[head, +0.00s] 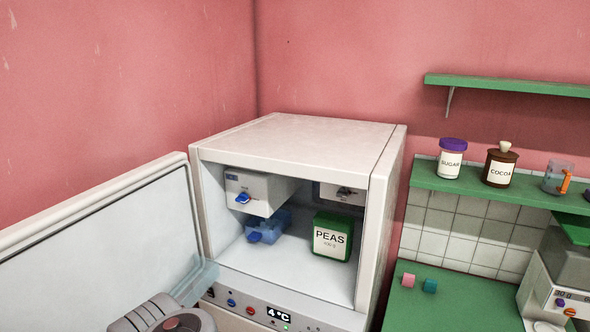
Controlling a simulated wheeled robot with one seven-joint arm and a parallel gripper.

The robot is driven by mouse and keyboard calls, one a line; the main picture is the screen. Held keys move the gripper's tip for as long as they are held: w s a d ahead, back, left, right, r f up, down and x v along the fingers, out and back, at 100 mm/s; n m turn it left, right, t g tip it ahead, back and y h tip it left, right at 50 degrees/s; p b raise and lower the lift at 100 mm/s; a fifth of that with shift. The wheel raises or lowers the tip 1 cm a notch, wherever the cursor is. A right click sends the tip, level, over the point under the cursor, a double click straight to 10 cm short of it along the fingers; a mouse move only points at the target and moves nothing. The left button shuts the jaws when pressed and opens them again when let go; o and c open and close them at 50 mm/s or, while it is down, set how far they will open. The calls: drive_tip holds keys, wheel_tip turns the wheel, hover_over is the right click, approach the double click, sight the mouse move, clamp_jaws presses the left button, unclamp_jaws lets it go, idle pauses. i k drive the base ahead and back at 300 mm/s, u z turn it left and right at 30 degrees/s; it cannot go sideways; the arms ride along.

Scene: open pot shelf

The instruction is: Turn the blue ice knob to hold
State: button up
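The blue ice knob (243,198) is on the front of a white ice unit (262,190) at the upper left inside the open fridge (290,135). The lettering around the knob is too small to read, so I cannot tell its setting. A blue tray (268,229) sits below the unit on the compartment floor. My gripper is not in view. A grey rounded part at the bottom left looks like a link of my arm, in front of the open door.
The fridge door (100,250) stands open to the left. A green PEAS box (332,237) stands right of the tray. A control panel with a 4 °C display (278,314) runs below the opening. A green counter (445,310) and shelf (480,190) with jars are at the right.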

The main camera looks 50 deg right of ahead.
sight(243, 198)
drive_tip(key=z, duration=1.5)
